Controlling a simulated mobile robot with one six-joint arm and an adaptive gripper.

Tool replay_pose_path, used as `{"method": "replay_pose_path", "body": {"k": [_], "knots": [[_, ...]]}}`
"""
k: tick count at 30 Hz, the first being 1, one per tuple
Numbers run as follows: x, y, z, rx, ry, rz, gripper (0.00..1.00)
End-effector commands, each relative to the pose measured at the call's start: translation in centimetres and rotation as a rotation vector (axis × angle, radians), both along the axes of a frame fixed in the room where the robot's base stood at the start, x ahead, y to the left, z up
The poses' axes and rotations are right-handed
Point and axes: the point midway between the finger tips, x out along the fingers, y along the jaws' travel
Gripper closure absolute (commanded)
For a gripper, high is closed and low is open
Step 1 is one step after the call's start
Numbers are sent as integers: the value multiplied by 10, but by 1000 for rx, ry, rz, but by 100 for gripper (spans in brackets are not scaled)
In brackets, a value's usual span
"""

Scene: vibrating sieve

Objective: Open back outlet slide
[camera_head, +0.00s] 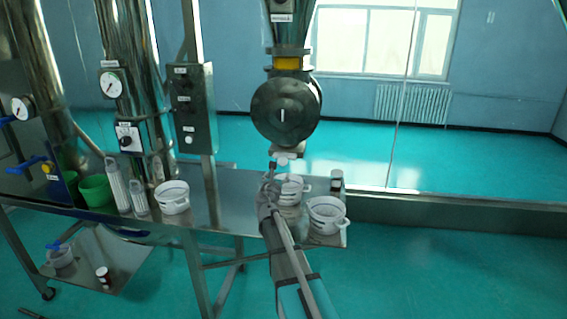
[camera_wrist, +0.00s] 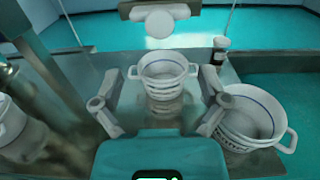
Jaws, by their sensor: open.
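A metal outlet with a round white knob (camera_head: 283,160) hangs under the round steel vessel (camera_head: 286,108). In the wrist view the white knob (camera_wrist: 160,23) shows at the top centre, in front of a metal bar (camera_wrist: 185,11). I cannot tell for certain that this is the back outlet slide. My gripper (camera_head: 271,181) is just below and left of the knob in the head view. In the wrist view my gripper (camera_wrist: 160,82) has its fingers wide apart, with nothing held. The knob lies beyond the fingertips, apart from them.
A white two-handled pot (camera_wrist: 166,68) stands on the steel table beyond my fingers; a larger pot (camera_wrist: 246,112) stands right. A small dark-and-white jar (camera_wrist: 221,44) is behind. A control box (camera_head: 193,108) and green cup (camera_head: 95,191) are left. The floor right is clear.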

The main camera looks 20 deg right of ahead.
Motion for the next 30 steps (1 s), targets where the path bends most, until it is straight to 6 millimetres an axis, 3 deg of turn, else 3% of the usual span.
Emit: {"method": "replay_pose_path", "body": {"k": [18,30], "knots": [[78,-52,0,1,-1,0,6],[95,-65,0,1,-1,0,6]]}}
